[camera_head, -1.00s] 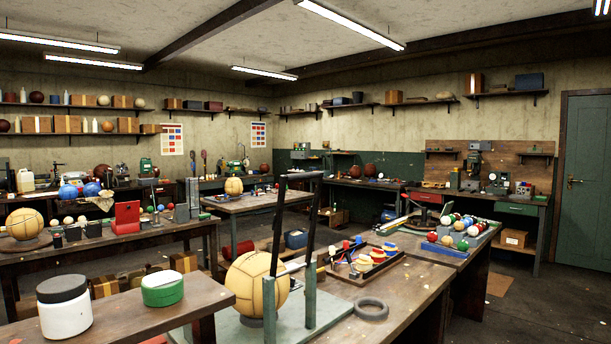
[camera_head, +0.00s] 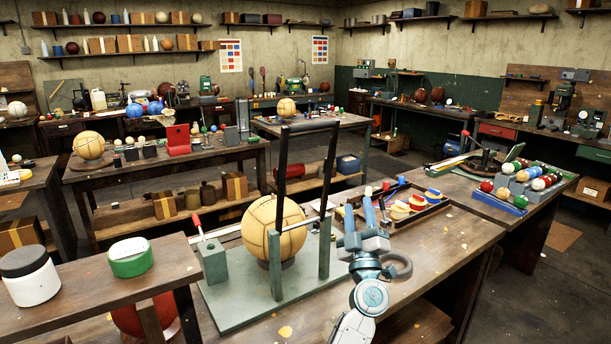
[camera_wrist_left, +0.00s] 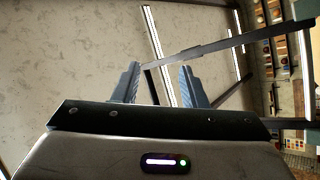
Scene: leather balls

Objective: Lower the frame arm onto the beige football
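The beige football (camera_head: 273,227) sits on a low dark support on the green-grey base plate (camera_head: 235,312). The black frame arm (camera_head: 310,127) stands raised, hinged between two green-grey posts, with its crossbar above the ball and one leg crossing in front of the ball. My left gripper (camera_head: 366,209) is right of the frame and below the crossbar, pointing up, apart from the bar and empty. In the left wrist view the open fingers (camera_wrist_left: 158,83) show against the ceiling, with the dark crossbar (camera_wrist_left: 225,45) beyond the tips. My right gripper is not in view.
A grey-green block with a red-tipped lever (camera_head: 211,257) stands left of the ball. A dark ring (camera_head: 397,265) and a tray of coloured pieces (camera_head: 405,207) lie near my left arm. A white jar (camera_head: 32,285) and green tin (camera_head: 130,258) stand on the front-left bench.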

